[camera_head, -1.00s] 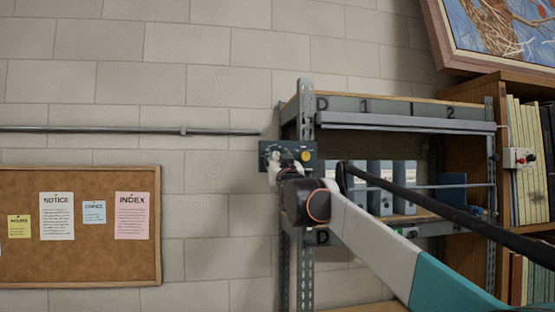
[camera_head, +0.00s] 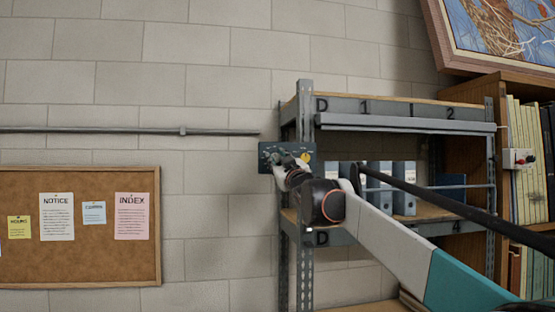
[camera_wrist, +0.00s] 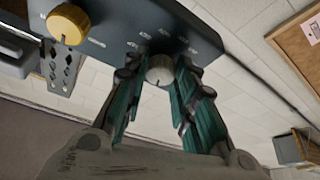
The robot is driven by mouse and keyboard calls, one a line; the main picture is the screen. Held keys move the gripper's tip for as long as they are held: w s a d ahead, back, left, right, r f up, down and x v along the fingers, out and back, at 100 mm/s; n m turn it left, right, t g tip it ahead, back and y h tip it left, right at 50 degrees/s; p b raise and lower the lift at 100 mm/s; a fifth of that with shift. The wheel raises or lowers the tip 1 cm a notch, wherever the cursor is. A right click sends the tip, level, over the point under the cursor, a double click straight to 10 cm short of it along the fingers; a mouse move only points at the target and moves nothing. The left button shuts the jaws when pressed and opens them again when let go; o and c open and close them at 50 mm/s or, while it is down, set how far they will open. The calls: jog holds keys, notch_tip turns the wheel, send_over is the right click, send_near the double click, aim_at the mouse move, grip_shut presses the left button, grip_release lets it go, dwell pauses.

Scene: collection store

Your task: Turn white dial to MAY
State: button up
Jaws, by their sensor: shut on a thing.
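The white dial (camera_wrist: 160,70) sits on a dark panel (camera_wrist: 120,20) in the wrist view, with small labels around it that are too blurred to read. My gripper (camera_wrist: 160,84) has its two teal-padded fingers closed on either side of the dial, shut on it. A yellow dial (camera_wrist: 68,23) is on the same panel, apart from my fingers. In the head view the panel (camera_head: 267,148) is mounted at the shelf's left post, and my gripper (camera_head: 285,163) reaches it from the front, hiding the white dial. The dial's setting cannot be read.
A metal shelf rack (camera_head: 303,110) with blue-grey binders (camera_head: 403,198) stands right of the panel. A cork board (camera_head: 90,265) hangs on the left wall. A wooden bookcase (camera_head: 495,95) with a small switch box (camera_head: 520,158) is at the far right.

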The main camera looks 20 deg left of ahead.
jog(key=shift+r+n+g+y+p, duration=0.1)
jog(key=shift+n+g+y+p, duration=0.3)
jog(key=shift+n, duration=0.8)
jog(key=o, duration=1)
jog(key=shift+d, duration=0.1)
jog(key=v, duration=1.2)
